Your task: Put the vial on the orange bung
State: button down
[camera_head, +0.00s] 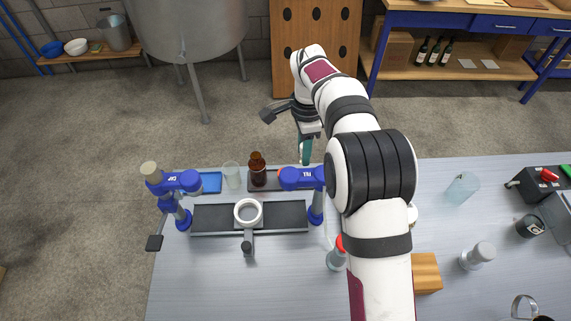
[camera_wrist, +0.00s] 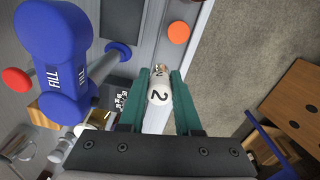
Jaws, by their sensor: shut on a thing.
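My gripper (camera_wrist: 160,74) has green fingers closed around a white vial (camera_wrist: 158,96) marked with a black 2, in the wrist view. The vial's small copper-coloured end shows between the fingertips. The orange bung (camera_wrist: 178,33) is a flat round disc on the pale table surface near its edge, ahead of the fingertips and slightly to the right. The vial is apart from it in the picture; the height between them is unclear. In the head view my gripper (camera_head: 305,149) points down at the table's far edge, and I cannot make out the vial there.
An amber bottle (camera_head: 257,172), a clear glass (camera_head: 231,175) and the blue CAP post (camera_head: 178,184) stand farther left. A red-topped bottle (camera_head: 336,256) stands nearer. The table's edge is close.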

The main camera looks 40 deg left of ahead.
jog(key=a+f, duration=0.1)
jog(key=s+a+f, duration=0.1)
jog(key=a, duration=0.1)
jog(key=s+a+f, duration=0.1)
jog(key=shift+a+f, duration=0.15)
jog(key=shift+a, duration=0.15)
notch_tip(320, 180, down, 3)
jog(key=shift+f, duration=0.4)
jog(key=c, duration=0.6)
grip_release()
jog(key=shift+w+f, duration=0.1)
jog(key=shift+f, duration=0.05)
